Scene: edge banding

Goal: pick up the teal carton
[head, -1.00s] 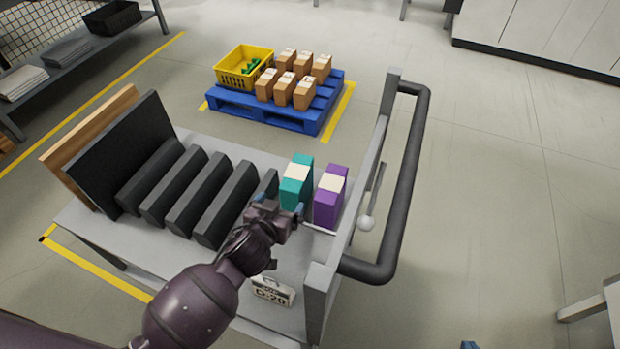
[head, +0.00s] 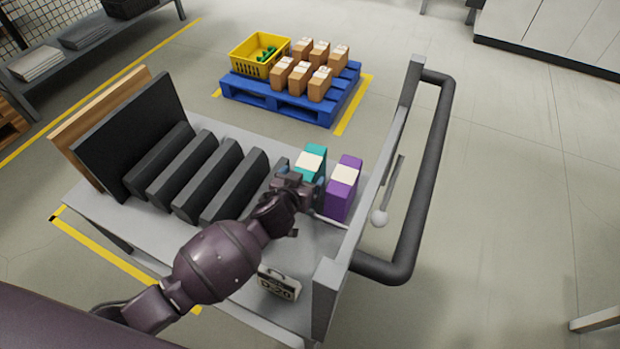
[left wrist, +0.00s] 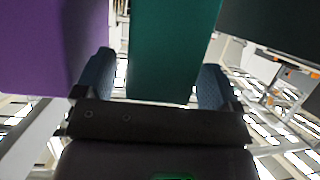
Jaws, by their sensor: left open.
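The teal carton (head: 313,157) with a pale label stands on the grey cart, just left of a purple carton (head: 343,187). My left gripper (head: 302,177) is at the near side of the teal carton and hides its lower part in the head view. In the left wrist view the teal carton (left wrist: 170,50) lies between the two open fingers of my left gripper (left wrist: 160,88). Small gaps show on both sides of it. The purple carton (left wrist: 50,45) is close outside the left-hand finger. My right gripper is not in view.
Dark grey slanted blocks (head: 205,180) stand left of the gripper on the cart (head: 235,292). A post and black handle (head: 425,190) rise at the right. Behind are a blue pallet (head: 285,104) with brown boxes and a yellow crate (head: 258,58).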

